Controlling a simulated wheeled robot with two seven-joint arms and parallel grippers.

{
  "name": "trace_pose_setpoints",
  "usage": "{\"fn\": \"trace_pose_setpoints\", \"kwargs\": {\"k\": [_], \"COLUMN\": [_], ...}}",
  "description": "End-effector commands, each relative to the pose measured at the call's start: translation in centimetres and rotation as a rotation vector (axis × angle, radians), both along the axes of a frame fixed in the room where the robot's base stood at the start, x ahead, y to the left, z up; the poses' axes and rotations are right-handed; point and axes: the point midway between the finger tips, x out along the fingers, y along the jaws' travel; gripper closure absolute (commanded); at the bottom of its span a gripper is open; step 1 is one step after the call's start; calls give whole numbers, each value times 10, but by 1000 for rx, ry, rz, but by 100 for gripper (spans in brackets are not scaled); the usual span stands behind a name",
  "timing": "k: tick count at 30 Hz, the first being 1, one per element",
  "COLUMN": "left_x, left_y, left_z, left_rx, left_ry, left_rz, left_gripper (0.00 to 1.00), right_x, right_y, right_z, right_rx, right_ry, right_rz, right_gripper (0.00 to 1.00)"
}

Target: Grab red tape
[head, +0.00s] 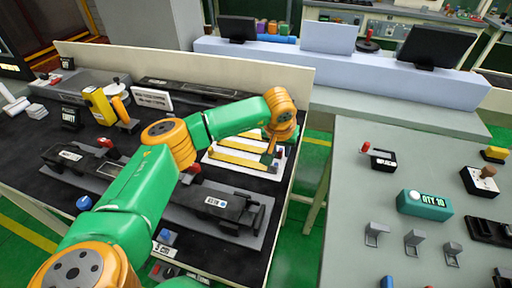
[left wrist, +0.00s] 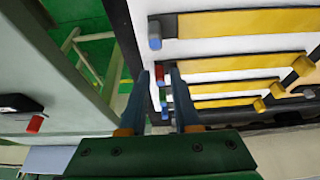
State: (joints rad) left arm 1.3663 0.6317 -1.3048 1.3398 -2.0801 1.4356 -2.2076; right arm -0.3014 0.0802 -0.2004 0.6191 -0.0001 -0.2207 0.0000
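A white board (head: 226,167) with several yellow strips lies at the right end of the left table. In the left wrist view a small red piece (left wrist: 159,73), which I take to be the red tape, sits at the board's edge by the end of a yellow strip. A green piece (left wrist: 163,94) and a blue piece sit close to it. My left gripper (head: 276,150) is over the board's right edge. In the left wrist view its two fingers (left wrist: 160,72) are apart, with the red piece appearing between their tips. Contact cannot be told. My right gripper is not seen.
A blue-grey cylinder (left wrist: 154,34) stands at another strip's end. Black fixtures (head: 222,205) and a yellow device (head: 98,106) stand on the left table. A gap with green floor (head: 312,160) separates it from the grey right table (head: 345,215), which holds several small parts.

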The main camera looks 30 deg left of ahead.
Motion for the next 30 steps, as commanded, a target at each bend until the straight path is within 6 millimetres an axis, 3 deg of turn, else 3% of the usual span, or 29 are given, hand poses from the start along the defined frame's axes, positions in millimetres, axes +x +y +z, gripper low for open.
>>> {"fn": "trace_pose_setpoints", "kwargs": {"k": [2,5,19,23,30], "left_x": [0,0,1,2,-51], "left_y": [0,0,0,0,13], "left_z": [0,0,6,29,92], "left_rx": [0,0,-1,-2,0], "left_ry": [0,0,-3,-8,-8], "left_rz": [0,0,1,2,-1], "left_gripper": [72,99,100,100,100], "right_x": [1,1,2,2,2], "right_y": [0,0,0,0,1], "right_z": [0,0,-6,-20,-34], "right_rx": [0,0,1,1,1], "right_ry": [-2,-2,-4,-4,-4], "right_rz": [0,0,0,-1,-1], "right_gripper": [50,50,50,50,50]}}
